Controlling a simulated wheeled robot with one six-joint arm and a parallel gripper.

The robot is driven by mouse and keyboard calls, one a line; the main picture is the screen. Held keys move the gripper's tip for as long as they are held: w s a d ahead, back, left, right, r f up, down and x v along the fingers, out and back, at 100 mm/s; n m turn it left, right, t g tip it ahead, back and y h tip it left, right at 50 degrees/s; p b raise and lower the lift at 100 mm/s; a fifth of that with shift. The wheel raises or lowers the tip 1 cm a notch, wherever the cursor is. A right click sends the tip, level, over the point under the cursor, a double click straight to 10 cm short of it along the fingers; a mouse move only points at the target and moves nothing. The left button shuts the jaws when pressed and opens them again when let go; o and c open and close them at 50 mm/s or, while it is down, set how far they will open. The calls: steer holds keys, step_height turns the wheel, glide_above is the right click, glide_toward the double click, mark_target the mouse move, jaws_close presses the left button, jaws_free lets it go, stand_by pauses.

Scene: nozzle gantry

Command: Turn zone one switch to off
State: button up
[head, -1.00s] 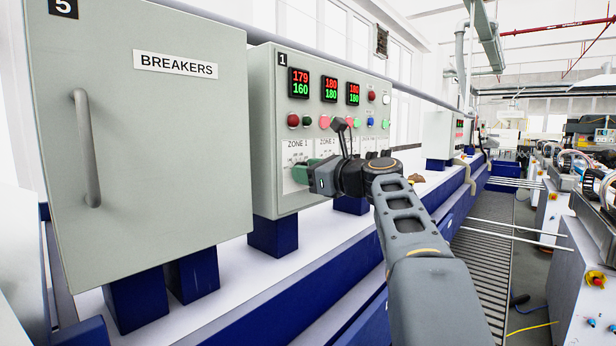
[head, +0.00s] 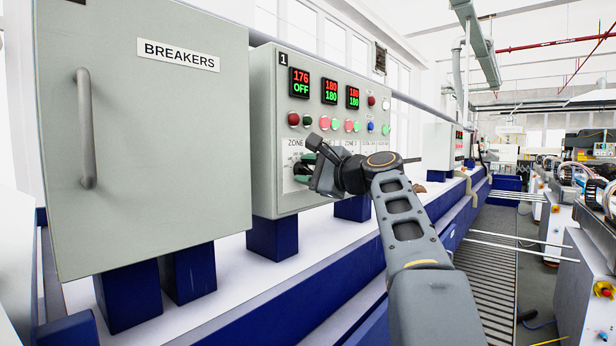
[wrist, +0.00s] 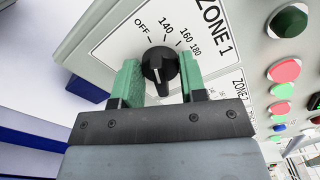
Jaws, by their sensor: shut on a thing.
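The zone one switch is a black rotary knob (wrist: 159,68) on a white ZONE 1 label plate (wrist: 112,46) marked OFF, 140, 160 and 180. My gripper (wrist: 160,82) has its two green fingers on either side of the knob and is shut on it. In the head view my gripper (head: 308,170) is at the zone one plate, tilted, and hides the knob. The zone one display (head: 301,82) reads 176 in red above OFF in green. Which mark the knob points to is hard to tell.
The grey control box (head: 265,130) carries two more displays reading 180 over 180 and several coloured buttons. A BREAKERS cabinet (head: 140,150) with a handle (head: 87,128) stands at the left. A walkway (head: 490,260) runs along the right.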

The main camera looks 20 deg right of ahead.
steer(key=shift+n+b, duration=0.35)
steer(key=shift+n, duration=0.65)
steer(key=o, duration=0.9)
steer(key=b+v, duration=0.3)
steer(key=v, duration=1)
steer(key=shift+s+d, duration=0.1)
steer(key=shift+s, duration=0.3)
